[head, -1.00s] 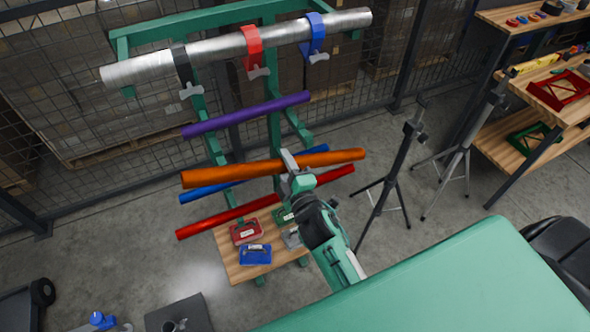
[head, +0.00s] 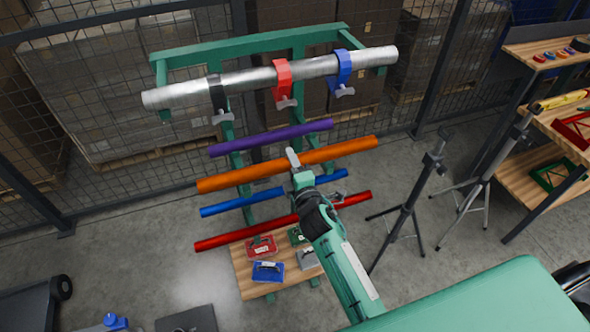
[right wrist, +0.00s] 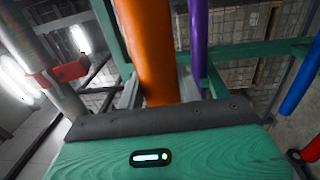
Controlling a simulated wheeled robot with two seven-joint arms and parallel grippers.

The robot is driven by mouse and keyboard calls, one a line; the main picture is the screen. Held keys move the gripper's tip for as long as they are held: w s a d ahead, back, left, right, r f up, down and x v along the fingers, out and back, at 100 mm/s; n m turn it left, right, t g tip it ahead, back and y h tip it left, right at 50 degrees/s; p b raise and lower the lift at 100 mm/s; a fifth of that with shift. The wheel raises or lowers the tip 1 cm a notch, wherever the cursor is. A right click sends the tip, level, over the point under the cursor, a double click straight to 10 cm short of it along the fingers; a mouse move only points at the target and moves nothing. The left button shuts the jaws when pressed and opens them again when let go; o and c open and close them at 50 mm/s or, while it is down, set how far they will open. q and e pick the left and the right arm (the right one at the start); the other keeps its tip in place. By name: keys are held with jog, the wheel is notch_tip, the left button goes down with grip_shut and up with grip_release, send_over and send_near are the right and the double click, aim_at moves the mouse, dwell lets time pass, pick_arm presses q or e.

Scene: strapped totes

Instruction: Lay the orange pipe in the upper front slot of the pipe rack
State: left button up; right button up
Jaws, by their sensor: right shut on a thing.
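The orange pipe (head: 235,178) is held near its middle by my right gripper (head: 295,162). It lies across the front of the green pipe rack (head: 162,70), between the purple pipe (head: 270,138) and the blue pipe (head: 243,202) in the head view. The red pipe (head: 228,239) is lowest. In the right wrist view the orange pipe (right wrist: 147,50) runs away from the jaws beside the purple pipe (right wrist: 198,40), with a gap between them. I cannot tell whether the orange pipe touches the rack. My left gripper is not in view.
A silver pipe (head: 250,77) with black, red (head: 282,78) and blue clamps lies on the rack's top. A low wooden shelf (head: 253,288) holds several small cases. A tripod stand (head: 408,205) is to the right. A mesh fence is behind.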

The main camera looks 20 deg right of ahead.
jog(key=w+f+b, duration=0.5)
jog(key=f+b, duration=0.2)
jog(key=shift+w, duration=0.2)
dwell(0.5)
jog(key=shift+a, duration=0.1)
jog(key=o, duration=1.3)
jog(key=shift+f, duration=0.1)
